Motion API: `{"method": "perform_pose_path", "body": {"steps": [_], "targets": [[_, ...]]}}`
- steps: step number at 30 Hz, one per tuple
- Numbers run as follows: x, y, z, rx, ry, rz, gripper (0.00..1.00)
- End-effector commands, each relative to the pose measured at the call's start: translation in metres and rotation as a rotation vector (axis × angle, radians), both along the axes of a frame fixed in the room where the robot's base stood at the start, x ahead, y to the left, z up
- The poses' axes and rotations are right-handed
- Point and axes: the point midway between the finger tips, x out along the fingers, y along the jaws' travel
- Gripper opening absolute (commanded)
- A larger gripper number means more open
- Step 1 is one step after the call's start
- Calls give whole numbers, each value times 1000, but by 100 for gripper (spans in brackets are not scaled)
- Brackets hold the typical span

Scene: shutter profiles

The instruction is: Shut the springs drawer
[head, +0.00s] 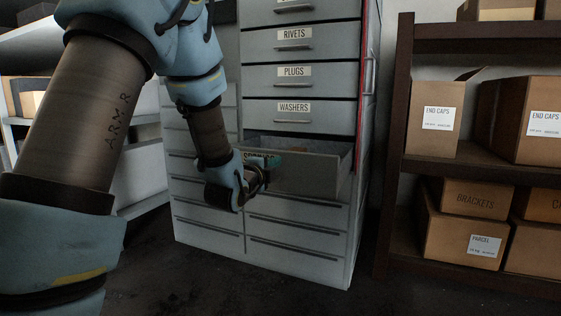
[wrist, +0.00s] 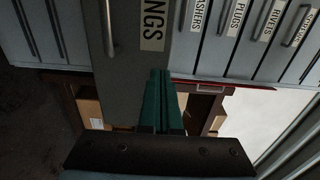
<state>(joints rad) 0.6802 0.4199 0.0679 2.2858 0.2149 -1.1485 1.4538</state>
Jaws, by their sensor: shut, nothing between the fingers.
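The springs drawer (head: 310,176) is pulled out of the grey cabinet, below the washers drawer. Its open top and right inner side show in the head view. My gripper (head: 273,163) is at the upper left of its front and partly covers its label. In the wrist view the drawer front (wrist: 128,50) fills the upper middle, with the label's end "NGS" (wrist: 152,25) and a bar handle (wrist: 110,25). My gripper's green fingers (wrist: 160,73) are together and empty, at the front's edge by the label. I cannot tell whether they touch it.
The washers drawer (head: 300,116), plugs drawer (head: 300,79) and rivets drawer (head: 300,41) above are shut. A brown shelf (head: 398,130) with cardboard boxes stands to the right. Dark floor (head: 200,285) is clear in front of the cabinet.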

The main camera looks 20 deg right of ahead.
Motion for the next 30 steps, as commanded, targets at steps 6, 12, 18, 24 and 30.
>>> {"method": "perform_pose_path", "body": {"steps": [6, 12, 18, 24, 30], "targets": [[21, -22, -1, -1, -1, 0, 0], [27, -29, 0, -1, 1, 0, 0], [28, -29, 0, -1, 1, 0, 0], [29, -30, 0, -1, 1, 0, 0], [40, -43, 0, -2, -1, -1, 0]]}}
